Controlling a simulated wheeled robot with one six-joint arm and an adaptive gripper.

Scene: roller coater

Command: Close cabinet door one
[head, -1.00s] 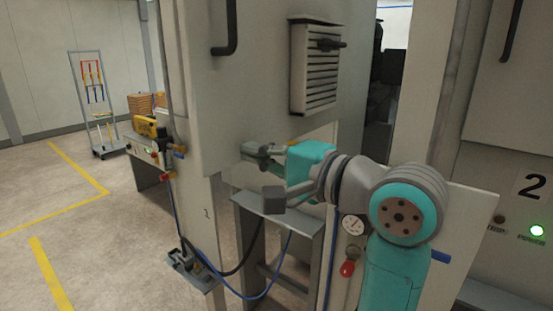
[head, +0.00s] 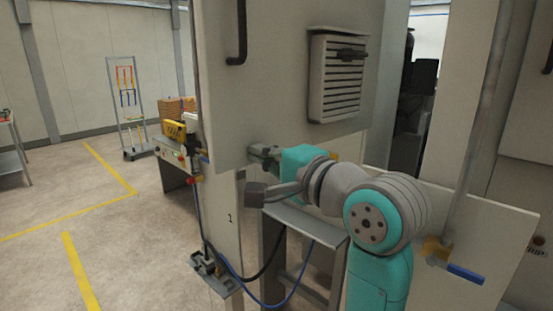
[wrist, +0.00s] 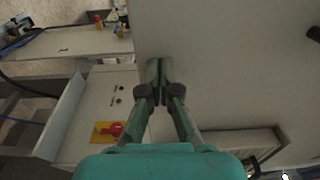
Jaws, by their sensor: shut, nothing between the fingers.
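The cabinet door (head: 280,85) is a large pale grey panel with a dark bar handle (head: 238,35) and a louvred vent (head: 336,80). It hangs in front of the pale cabinet marked 1 (head: 226,200), and I cannot tell how wide its gap is. My gripper (head: 252,158) is shut and empty at the door's lower part, below and left of the vent. In the wrist view the door (wrist: 225,65) fills the upper right. The fingertips (wrist: 158,68) are together at its face near its edge; contact is hard to tell.
A grey metal stand (head: 308,222) is below my arm. Black and blue hoses run down to a foot pedal (head: 215,272) on the floor. A blue-handled valve (head: 445,260) is at right. A wheeled rack (head: 132,110) stands far back; the floor at left is open.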

